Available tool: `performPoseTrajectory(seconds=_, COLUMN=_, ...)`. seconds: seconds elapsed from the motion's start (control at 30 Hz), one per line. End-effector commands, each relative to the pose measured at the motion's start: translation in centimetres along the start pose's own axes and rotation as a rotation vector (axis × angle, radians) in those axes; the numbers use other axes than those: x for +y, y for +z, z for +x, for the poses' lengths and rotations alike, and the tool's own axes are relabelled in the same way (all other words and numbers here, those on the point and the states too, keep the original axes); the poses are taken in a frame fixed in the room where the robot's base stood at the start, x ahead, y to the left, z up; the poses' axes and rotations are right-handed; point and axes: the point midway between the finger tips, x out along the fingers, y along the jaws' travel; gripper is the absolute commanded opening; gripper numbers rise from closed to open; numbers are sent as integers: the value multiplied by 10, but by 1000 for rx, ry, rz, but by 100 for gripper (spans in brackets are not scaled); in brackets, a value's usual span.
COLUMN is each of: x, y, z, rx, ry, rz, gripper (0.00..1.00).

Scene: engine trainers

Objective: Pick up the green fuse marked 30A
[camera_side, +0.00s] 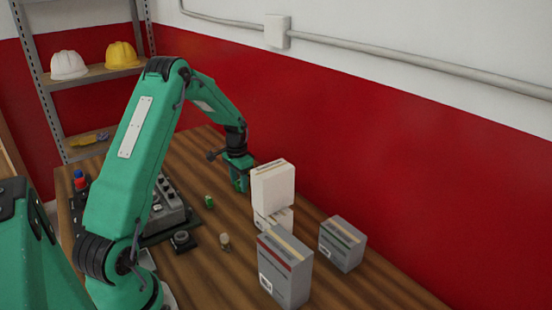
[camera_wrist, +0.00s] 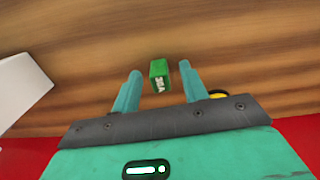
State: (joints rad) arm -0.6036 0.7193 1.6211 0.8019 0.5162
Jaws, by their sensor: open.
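The green fuse (camera_wrist: 159,73) lies on the wooden table, with pale lettering on one face that looks like 30A, seen inverted in the wrist view. In the side view the green fuse (camera_side: 209,201) sits left of my gripper (camera_side: 239,178). In the wrist view my gripper (camera_wrist: 160,76) is open and empty. Its two teal fingers stand on either side of the fuse in the picture, with a gap on each side. I cannot tell how high the fingertips are above the table.
White boxes (camera_side: 273,187) stand stacked right of my gripper. Grey boxes (camera_side: 285,268) and (camera_side: 343,243) stand nearer the front right. A small pale cylindrical part (camera_side: 225,241) and a dark square part (camera_side: 182,240) lie left of them.

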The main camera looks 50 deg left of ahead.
Motion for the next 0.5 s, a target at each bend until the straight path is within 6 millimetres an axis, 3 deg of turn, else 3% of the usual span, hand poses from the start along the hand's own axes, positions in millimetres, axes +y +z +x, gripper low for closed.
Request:
performPoseTrajectory(seconds=0.1, x=0, y=0, z=0, rx=0, ry=0, rz=0, gripper=40)
performPoseTrajectory(seconds=0.3, x=0, y=0, z=0, rx=0, ry=0, rz=0, gripper=0)
performPoseTrajectory(seconds=0.5, x=0, y=0, z=0, rx=1, ry=0, rz=0, gripper=0)
